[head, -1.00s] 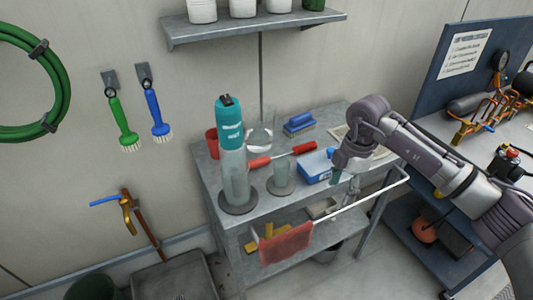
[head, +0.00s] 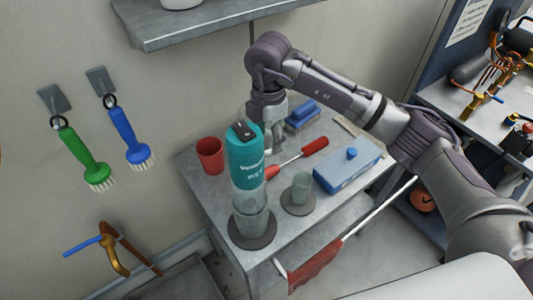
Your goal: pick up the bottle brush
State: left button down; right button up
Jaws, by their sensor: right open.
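What looks like the bottle brush (head: 315,146) lies on the grey cart top, with a red handle, a thin metal rod and a red end at its left. The red end is partly hidden by the tall teal-topped bottle (head: 246,165). My right gripper (head: 275,146) points down over the cart, open, behind the bottle and just beyond the brush's rod. The bottle hides part of it, and I cannot tell whether it touches the brush. My left gripper is not in view.
On the cart (head: 320,220) stand a red cup (head: 210,155), a small glass (head: 301,188), a blue box (head: 347,171) and a blue block brush (head: 302,115). A green brush (head: 82,157) and a blue brush (head: 125,137) hang on the wall. A shelf (head: 200,22) juts out above.

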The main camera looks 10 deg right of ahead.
jog(key=p, duration=0.2)
send_over(267, 170)
notch_tip(267, 170, down, 8)
jog(key=shift+w+f, duration=0.1)
jog(key=shift+f, duration=0.05)
jog(key=f+p, duration=0.1)
jog(key=f, duration=0.3)
jog(key=shift+s+d+f+p, duration=0.1)
jog(key=shift+s+f+p, duration=0.1)
jog(key=shift+f+p, duration=0.2)
jog(key=shift+w+f, duration=0.1)
jog(key=shift+f, duration=0.15)
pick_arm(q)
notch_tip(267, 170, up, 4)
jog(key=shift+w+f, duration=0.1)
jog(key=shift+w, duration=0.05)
pick_arm(e)
grip_shut()
